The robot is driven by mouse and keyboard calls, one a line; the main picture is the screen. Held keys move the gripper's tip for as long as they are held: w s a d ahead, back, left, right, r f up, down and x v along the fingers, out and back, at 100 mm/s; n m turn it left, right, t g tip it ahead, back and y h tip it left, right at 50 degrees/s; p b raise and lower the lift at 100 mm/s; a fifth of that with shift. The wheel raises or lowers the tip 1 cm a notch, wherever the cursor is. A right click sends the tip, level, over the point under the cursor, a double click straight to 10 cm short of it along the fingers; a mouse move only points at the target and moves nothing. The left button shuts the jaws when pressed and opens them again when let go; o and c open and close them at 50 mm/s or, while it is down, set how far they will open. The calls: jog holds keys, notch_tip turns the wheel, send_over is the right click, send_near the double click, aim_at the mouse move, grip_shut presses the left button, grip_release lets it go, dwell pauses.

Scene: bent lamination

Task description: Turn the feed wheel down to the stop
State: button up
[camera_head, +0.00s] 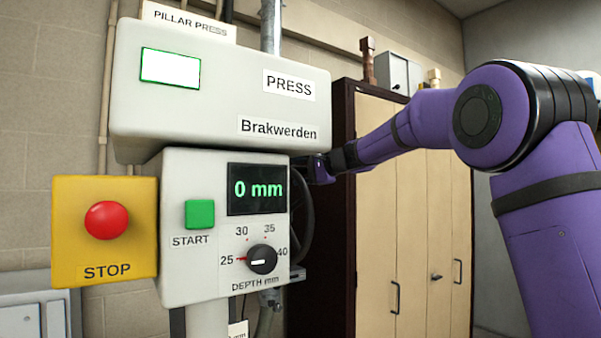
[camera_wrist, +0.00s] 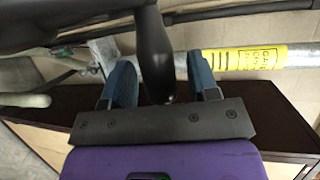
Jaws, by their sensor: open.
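The feed wheel (camera_head: 307,215) is a dark wheel on the right side of the press, seen nearly edge-on and partly hidden by the housing. My gripper (camera_head: 318,168) is at the wheel's upper part, small and dark in the head view. In the wrist view, a dark rounded handle (camera_wrist: 153,50) stands between the two blue fingers of my gripper (camera_wrist: 161,65). The fingers are apart, one on each side of the handle, with a gap visible at the left. The press display (camera_head: 257,189) reads 0 mm. Whether a finger touches the handle is unclear.
The press head (camera_head: 215,115) overhangs the wheel. A green START button (camera_head: 200,214), a DEPTH knob (camera_head: 262,259) and a red STOP button (camera_head: 106,220) are on the front. A cabinet (camera_head: 415,220) stands behind. A metal pipe with a yellow label (camera_wrist: 250,58) passes behind the fingers.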

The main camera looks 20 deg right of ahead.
grip_shut()
jog(key=shift+s, duration=0.1)
